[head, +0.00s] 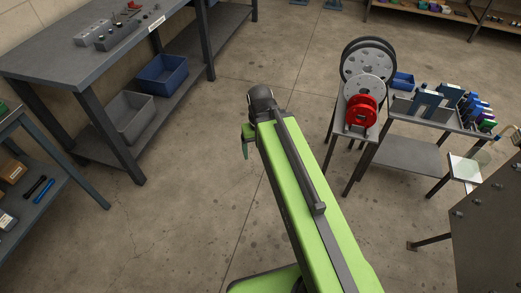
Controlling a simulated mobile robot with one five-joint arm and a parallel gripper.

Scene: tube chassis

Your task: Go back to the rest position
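My green arm stretches up the middle of the head view, from the lower right to a dark joint near the centre. The rest of the gripper is hidden behind the arm. I cannot see whether its fingers are apart or hold anything. It is over open floor, apart from the benches and racks.
A grey workbench (60,62) stands at upper left, with a grey bin (128,116) and a blue bin (162,74) on its lower shelf. Wheels (366,62) and a red spool (361,112) stand on a stand at right, beside a table (410,155). The concrete floor (180,215) is clear.

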